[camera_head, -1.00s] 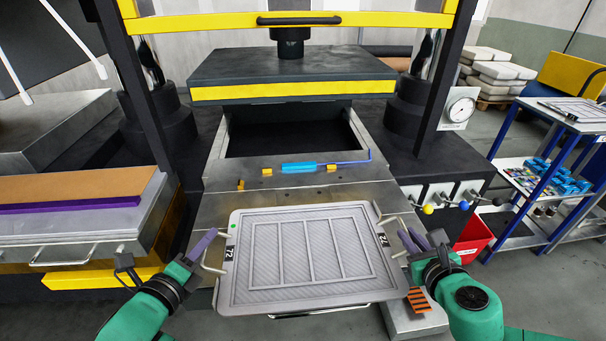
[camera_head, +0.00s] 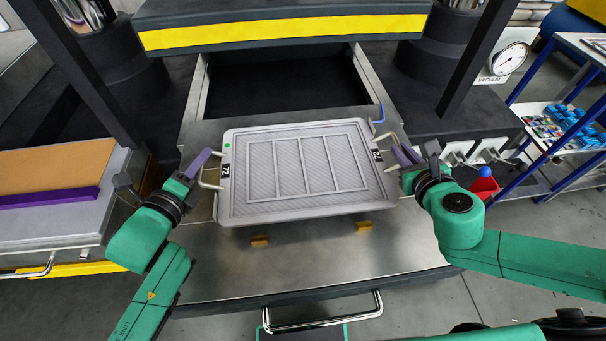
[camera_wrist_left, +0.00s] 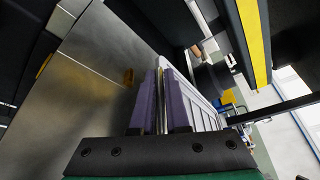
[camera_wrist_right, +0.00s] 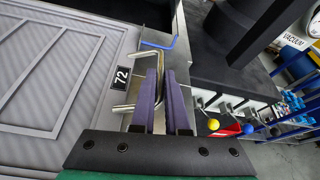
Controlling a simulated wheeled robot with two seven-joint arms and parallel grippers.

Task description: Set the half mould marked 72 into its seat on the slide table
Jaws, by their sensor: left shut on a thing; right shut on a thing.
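The half mould marked 72 (camera_head: 307,170) is a grey ribbed plate with a raised rim, black 72 labels, a green dot and wire handles at both ends. It is over the slide table (camera_head: 310,268); whether it touches the table I cannot tell. My left gripper (camera_head: 202,163) is shut on its left handle. My right gripper (camera_head: 403,157) is shut on its right handle. The right wrist view shows the handle (camera_wrist_right: 128,108) beside the 72 label. Two small yellow-orange blocks (camera_head: 260,240) (camera_head: 364,226) show just in front of the mould. Any seat parts beneath it are hidden.
The blue hooked end of a tool (camera_head: 380,115) shows behind the mould's right corner; the rest is hidden. A dark opening (camera_head: 285,84) lies behind, under the yellow-striped press plate (camera_head: 285,30). The table's front, with a bar handle (camera_head: 322,318), is clear.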

